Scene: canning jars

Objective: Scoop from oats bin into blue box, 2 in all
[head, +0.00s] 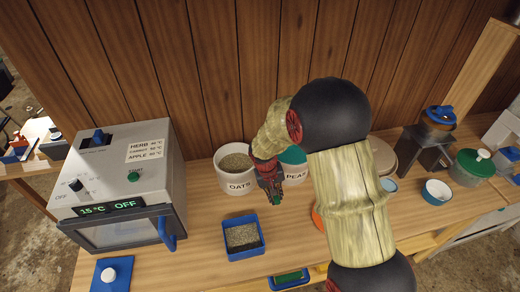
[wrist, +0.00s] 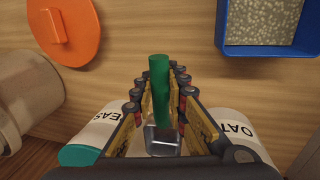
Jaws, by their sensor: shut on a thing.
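The oats bin (head: 238,188), a white tub labelled OATS, stands open against the back wall with grain inside. The blue box (head: 242,221) stands in front of it on the bench and holds a layer of oats. The box also shows at the top right of the wrist view (wrist: 223,25). My gripper (head: 275,199) is right of the oats bin, behind and right of the box. In the wrist view it is shut on a scoop with a green handle (wrist: 159,85) and a shiny metal part (wrist: 162,140). I cannot tell whether the scoop holds any oats.
A peas tub with a teal lid (head: 293,155) stands right of the oats bin, partly behind my arm. An orange disc (wrist: 66,30) lies on the bench. A grey oven-like machine (head: 125,180) is at left. Jars and a small bowl (head: 436,193) are at right.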

